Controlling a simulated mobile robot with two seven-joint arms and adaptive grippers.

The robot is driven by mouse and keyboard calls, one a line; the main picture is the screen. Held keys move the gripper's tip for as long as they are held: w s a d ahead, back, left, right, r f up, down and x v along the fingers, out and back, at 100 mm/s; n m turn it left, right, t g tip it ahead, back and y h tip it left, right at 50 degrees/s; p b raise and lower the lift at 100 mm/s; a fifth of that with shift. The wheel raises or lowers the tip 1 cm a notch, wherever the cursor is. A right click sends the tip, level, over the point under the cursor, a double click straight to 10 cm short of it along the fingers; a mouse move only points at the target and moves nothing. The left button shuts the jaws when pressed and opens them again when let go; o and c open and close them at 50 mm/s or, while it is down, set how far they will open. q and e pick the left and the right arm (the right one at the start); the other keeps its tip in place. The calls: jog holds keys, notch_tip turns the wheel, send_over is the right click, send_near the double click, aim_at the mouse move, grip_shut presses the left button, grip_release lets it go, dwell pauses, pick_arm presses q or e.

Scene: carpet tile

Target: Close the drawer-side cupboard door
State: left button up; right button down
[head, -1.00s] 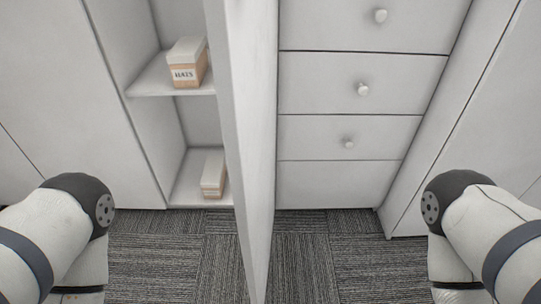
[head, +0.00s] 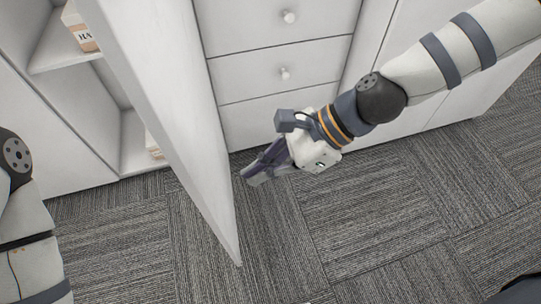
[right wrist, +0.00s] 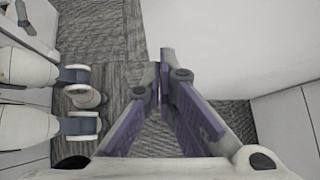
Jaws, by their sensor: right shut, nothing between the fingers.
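The white cupboard door (head: 165,105) stands open in the head view, jutting out from the cabinet between the shelf compartment and the drawers. My right gripper (head: 248,176) is shut and empty, on the drawer side of the door, near its lower outer part. A small gap shows between the fingertips and the door in the head view. In the right wrist view the shut fingers (right wrist: 165,65) point toward a large pale panel (right wrist: 235,45), which looks like the door. My left arm shows at the left edge of the head view, but its gripper is out of view.
White drawers (head: 280,75) with round knobs are behind my right gripper. The open shelves (head: 65,55) left of the door hold labelled boxes (head: 82,30). Grey carpet (head: 380,220) in front and to the right is clear.

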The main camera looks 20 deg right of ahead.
aim_at(207, 196)
jog(key=shift+w+a+f, duration=0.15)
jog(key=shift+a+f, duration=0.2)
jog(key=shift+a, duration=0.7)
jog(key=shift+w+a+f, duration=0.1)
jog(key=shift+a+f, duration=0.25)
jog(key=shift+a, duration=0.75)
jog(key=shift+w+a+f, duration=0.15)
jog(key=shift+a+f, duration=0.2)
jog(key=shift+a, duration=0.7)
jog(key=shift+a, duration=0.15)
